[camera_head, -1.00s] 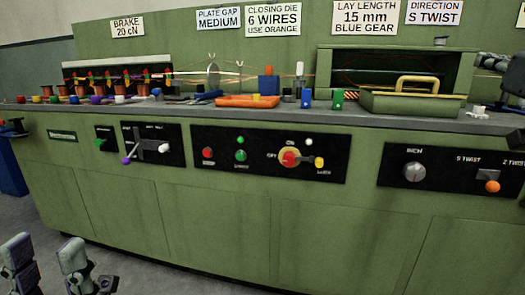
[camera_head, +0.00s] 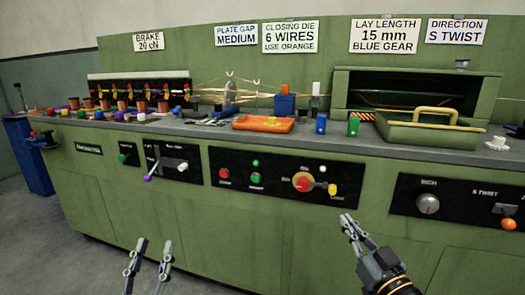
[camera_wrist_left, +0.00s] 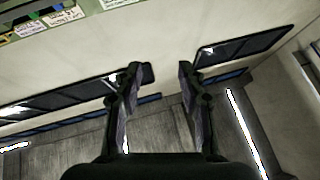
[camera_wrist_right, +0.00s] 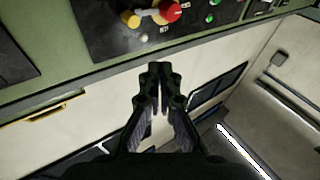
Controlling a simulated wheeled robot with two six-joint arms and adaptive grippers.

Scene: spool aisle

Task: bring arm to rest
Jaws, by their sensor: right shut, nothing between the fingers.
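My left gripper (camera_head: 153,246) is low in front of the green machine in the head view, its two fingers apart and empty. Its fingers also stand wide apart in the left wrist view (camera_wrist_left: 160,70), with nothing between them. My right gripper (camera_head: 348,223) is in front of the machine's front panel, below the red and yellow rotary switch (camera_head: 303,182). Its fingertips are together in the right wrist view (camera_wrist_right: 159,70), with nothing held. The right forearm comes in from the lower right. Neither gripper visibly touches anything.
The green machine (camera_head: 220,228) spans the view, with knobs and levers on its front. Grey floor (camera_head: 40,265) is open at lower left.

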